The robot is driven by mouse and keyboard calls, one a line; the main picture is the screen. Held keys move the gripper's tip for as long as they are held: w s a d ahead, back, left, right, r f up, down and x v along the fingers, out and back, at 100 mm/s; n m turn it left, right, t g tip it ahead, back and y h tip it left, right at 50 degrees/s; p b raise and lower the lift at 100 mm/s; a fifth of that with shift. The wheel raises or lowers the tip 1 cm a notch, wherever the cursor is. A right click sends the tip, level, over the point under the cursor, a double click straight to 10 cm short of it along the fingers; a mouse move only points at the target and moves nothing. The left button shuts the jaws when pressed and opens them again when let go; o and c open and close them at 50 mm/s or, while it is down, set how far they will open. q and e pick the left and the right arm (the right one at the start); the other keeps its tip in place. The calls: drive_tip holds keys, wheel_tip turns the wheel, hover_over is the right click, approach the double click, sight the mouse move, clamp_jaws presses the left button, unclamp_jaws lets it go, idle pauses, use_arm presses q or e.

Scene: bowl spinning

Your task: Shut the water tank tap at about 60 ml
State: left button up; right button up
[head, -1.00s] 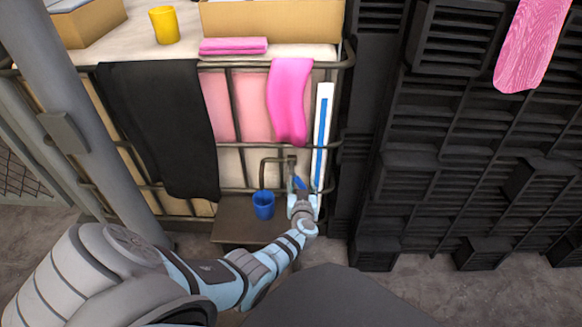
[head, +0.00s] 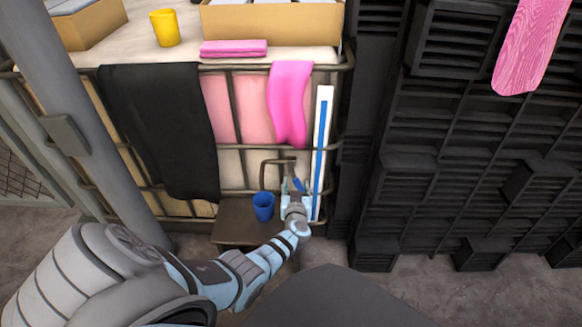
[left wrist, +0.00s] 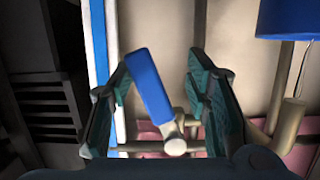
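The water tank (head: 235,165) stands in a metal cage, with a bent tap pipe (head: 264,172) at its front. The tap's blue handle (head: 298,185) is small in the head view. In the left wrist view the handle (left wrist: 150,86) stands tilted between my fingers, nearer the left finger. My left gripper (left wrist: 160,95) is open around it; contact is unclear. It also shows at the tap in the head view (head: 295,190). A blue cup (head: 263,206) sits below the pipe's end and shows in the wrist view (left wrist: 288,18). Its water level is not visible. My right gripper is out of view.
A white strip with a blue column (head: 319,150) stands just right of the tap. The cup rests on a brown stand (head: 233,220). A black cloth (head: 160,125) and a pink cloth (head: 289,105) hang on the cage. Dark crates (head: 440,170) fill the right.

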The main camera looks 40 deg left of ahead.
use_arm(q)
drive_tip(key=shift+s+a+p, duration=0.45)
drive_tip(key=shift+s+a, duration=0.1)
drive_tip(key=shift+a, duration=0.2)
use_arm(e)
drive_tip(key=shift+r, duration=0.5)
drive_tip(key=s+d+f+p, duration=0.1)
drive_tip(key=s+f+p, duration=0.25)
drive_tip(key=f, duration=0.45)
use_arm(q)
drive_tip(key=p+v, duration=0.3)
drive_tip(key=v, duration=0.5)
drive_tip(key=shift+s+r, duration=0.15)
drive_tip(key=shift+r, duration=0.15)
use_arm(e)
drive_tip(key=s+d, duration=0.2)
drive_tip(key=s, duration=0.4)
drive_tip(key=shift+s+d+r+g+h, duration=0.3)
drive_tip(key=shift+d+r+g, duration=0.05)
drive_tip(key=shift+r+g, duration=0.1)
use_arm(q)
drive_tip(key=shift+d, duration=0.15)
